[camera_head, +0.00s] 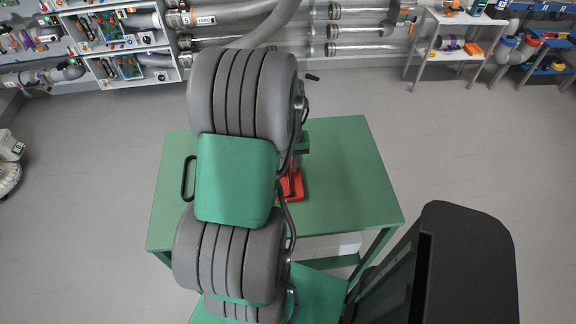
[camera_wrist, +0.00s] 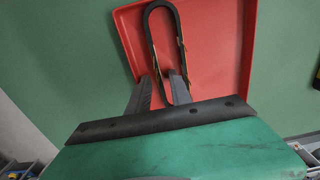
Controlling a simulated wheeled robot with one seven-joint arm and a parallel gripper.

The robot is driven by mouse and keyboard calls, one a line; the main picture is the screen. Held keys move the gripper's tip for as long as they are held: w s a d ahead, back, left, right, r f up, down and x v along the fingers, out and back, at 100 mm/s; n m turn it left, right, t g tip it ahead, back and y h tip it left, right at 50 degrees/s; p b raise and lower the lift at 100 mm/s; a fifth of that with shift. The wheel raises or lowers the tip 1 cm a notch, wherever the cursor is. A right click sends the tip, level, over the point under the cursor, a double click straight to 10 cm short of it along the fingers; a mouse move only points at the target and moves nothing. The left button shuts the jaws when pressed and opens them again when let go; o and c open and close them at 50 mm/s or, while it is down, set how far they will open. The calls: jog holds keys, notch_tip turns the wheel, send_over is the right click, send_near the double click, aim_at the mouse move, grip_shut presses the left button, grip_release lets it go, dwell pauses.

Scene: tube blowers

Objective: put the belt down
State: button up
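The belt (camera_wrist: 150,34) is a thin black closed loop, seen in the wrist view over the red tray (camera_wrist: 218,52). Its rounded far end is near the tray's far edge, and its near end reaches in among my gripper's fingers. My gripper (camera_wrist: 160,76) has its two dark fingers apart, with a visible gap between them. One side of the belt runs down between the fingers; the right finger overlaps the loop. I cannot tell whether the belt touches the tray floor. In the head view my arm hides the gripper and most of the tray (camera_head: 291,187).
The tray is on a green table (camera_head: 350,180) with bare surface to its right. A black handle (camera_head: 188,178) is at the table's left side. Shelves (camera_head: 460,50) and pipes (camera_head: 350,31) line the far wall.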

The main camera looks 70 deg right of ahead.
aim_at(288, 170)
notch_tip(288, 170, up, 12)
jog(key=w+a+r+n, duration=0.25)
jog(key=w+a, duration=0.35)
jog(key=w, duration=0.5)
jog(key=w+a+r+n+t+h, duration=0.15)
jog(key=w+a+n, duration=0.25)
jog(key=w+a, duration=0.65)
jog(key=a+n+t+y, duration=0.1)
jog(key=a+n, duration=0.5)
jog(key=a, duration=1.6)
jog(key=shift+s+a+r+t+b, duration=0.15)
jog(key=shift+s+r+t+b, duration=0.2)
jog(key=shift+s+t, duration=0.1)
jog(key=shift+y, duration=0.25)
